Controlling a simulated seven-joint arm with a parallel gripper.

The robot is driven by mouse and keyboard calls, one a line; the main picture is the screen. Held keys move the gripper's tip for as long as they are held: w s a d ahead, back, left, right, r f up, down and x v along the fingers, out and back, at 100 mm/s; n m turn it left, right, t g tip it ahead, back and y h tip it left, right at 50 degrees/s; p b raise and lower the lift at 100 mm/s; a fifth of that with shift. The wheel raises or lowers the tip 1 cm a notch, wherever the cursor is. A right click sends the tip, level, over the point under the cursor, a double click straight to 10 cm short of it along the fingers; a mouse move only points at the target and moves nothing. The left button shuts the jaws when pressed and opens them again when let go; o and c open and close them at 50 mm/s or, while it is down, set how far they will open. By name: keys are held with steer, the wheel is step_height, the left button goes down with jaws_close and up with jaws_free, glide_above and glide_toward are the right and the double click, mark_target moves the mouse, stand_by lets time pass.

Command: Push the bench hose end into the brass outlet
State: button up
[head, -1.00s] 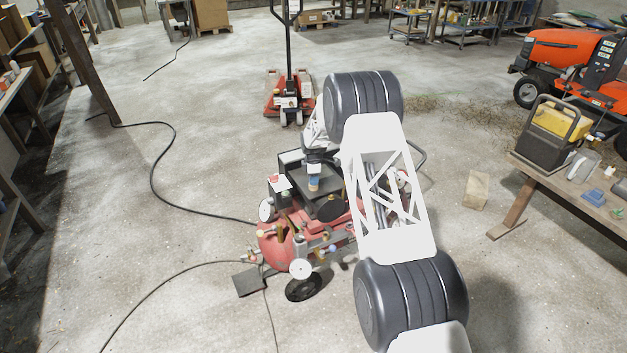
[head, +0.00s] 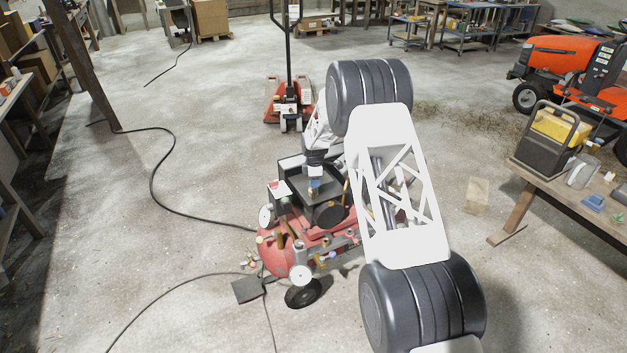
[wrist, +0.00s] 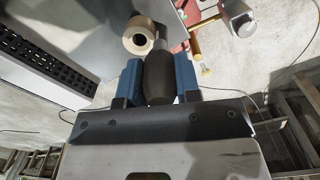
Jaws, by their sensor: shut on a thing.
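My gripper (wrist: 158,82) has its blue fingers shut on a dark, rounded grip, which I take to be the bench hose end (wrist: 158,75). A narrower grey tip shows beyond it in the wrist view. A tan-gold ring with a dark bore (wrist: 139,36) lies just past the tip, to its left; I cannot tell whether they touch or whether this is the brass outlet. A brass-coloured fitting (wrist: 202,62) is further right. In the head view, my gripper (head: 314,183) is small, above the red compressor (head: 272,238), and the grip is hard to make out.
A black hose (head: 160,190) runs over the floor on the left. A pallet jack (head: 288,105) stands behind. A wooden bench (head: 560,185) is at the right.

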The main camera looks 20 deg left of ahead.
steer(key=s+d, duration=0.2)
steer(key=s, duration=0.2)
steer(key=s+d, duration=0.2)
steer(key=s, duration=0.1)
steer(key=s+d+r, duration=0.1)
steer(key=s+d, duration=0.1)
steer(key=s, duration=0.2)
steer(key=shift+s+r, duration=0.1)
steer(key=shift+s, duration=0.25)
stand_by(0.4)
steer(key=shift+o, duration=1.1)
jaws_close()
step_height(320, 180, down, 12)
steer(key=w+d+n, duration=0.1)
steer(key=d+n, duration=0.1)
steer(key=n, duration=0.4)
steer(key=shift+w+d+r, duration=0.15)
steer(key=shift+w+r, duration=0.1)
steer(key=shift+w, duration=0.15)
